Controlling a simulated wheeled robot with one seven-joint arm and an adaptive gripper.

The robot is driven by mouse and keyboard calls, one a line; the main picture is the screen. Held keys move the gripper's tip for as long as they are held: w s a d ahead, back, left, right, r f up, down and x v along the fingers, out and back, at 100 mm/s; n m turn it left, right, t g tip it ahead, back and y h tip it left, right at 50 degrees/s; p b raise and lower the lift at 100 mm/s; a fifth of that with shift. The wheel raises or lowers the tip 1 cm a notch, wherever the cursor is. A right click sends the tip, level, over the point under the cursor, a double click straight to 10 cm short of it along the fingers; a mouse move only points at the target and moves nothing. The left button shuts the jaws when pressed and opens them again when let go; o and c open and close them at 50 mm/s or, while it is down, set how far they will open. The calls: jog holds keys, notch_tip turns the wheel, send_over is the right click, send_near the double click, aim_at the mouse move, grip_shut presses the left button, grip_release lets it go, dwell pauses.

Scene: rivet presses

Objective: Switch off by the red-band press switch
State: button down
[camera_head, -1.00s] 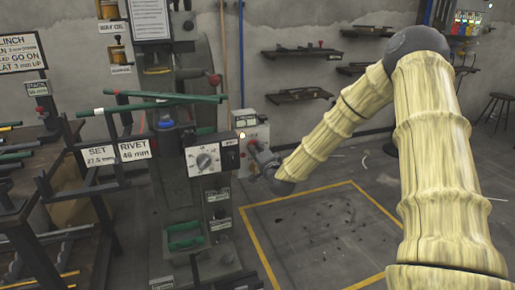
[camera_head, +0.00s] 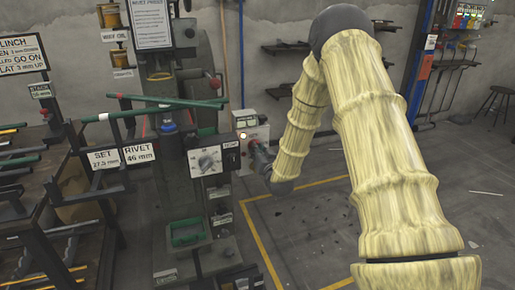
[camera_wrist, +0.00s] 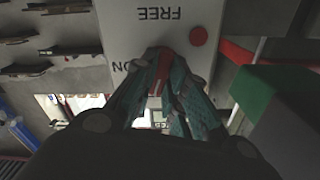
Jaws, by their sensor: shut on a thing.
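The pale switch box (camera_head: 262,131) stands just right of the press (camera_head: 205,112) in the head view. In the wrist view its face (camera_wrist: 120,30) fills the top middle, with upside-down FREE and ON labels and a round red spot (camera_wrist: 198,36). My gripper (camera_wrist: 163,82) is at this face, its teal fingers shut on a red switch handle (camera_wrist: 165,60) with a white mark. The fingers hide much of the handle and part of the ON label. In the head view my gripper (camera_head: 262,155) is small and dark against the box.
A long green bar (camera_head: 170,102) lies across the press at the left. A green block (camera_wrist: 255,95) is close to the right of my gripper in the wrist view. Yellow-lined floor (camera_head: 305,225) is open at right.

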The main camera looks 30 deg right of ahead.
jog(key=shift+f+n+p, duration=0.15)
jog(key=shift+n+p, duration=0.3)
jog(key=shift+n, duration=1.15)
jog(key=c, duration=1.4)
grip_release()
jog(key=shift+c, duration=0.2)
jog(key=v, duration=1.2)
